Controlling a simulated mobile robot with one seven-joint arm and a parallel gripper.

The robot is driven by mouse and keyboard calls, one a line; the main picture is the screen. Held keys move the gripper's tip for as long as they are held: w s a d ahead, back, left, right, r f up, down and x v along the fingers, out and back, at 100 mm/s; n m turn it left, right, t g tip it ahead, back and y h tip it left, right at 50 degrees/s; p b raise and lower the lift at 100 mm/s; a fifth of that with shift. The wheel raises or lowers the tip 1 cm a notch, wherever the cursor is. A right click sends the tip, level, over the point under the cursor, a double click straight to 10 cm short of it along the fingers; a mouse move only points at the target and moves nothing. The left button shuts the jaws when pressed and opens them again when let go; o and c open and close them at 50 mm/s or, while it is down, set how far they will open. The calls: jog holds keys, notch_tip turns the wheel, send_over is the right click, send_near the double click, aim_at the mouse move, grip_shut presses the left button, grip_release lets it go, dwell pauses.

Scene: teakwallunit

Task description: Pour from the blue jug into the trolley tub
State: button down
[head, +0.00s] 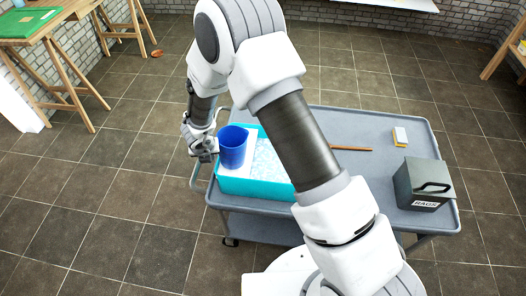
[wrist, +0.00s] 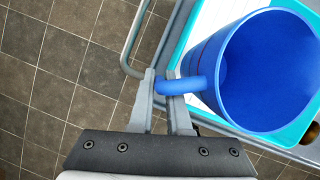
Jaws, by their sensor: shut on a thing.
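The blue jug (head: 232,150) is held over the left end of the turquoise tub (head: 252,187), which sits on the grey trolley (head: 340,117). The jug looks about upright in the head view. My gripper (head: 207,149) is at the jug's left side. In the wrist view my gripper (wrist: 168,90) is shut on the handle of the jug (wrist: 265,70). I see into the jug's mouth there, but cannot tell whether liquid is inside. The tub has a pale, mottled surface inside. My arm hides the tub's right end in the head view.
A wooden table with a green top (head: 28,22) stands at far left. Tiled floor left of the trolley is clear.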

jog(key=shift+d+r+h+p, duration=0.15)
jog(key=shift+r+h+p, duration=0.25)
jog(key=shift+r+p, duration=1.3)
jog(key=shift+w+f, duration=0.1)
jog(key=shift+f, duration=0.05)
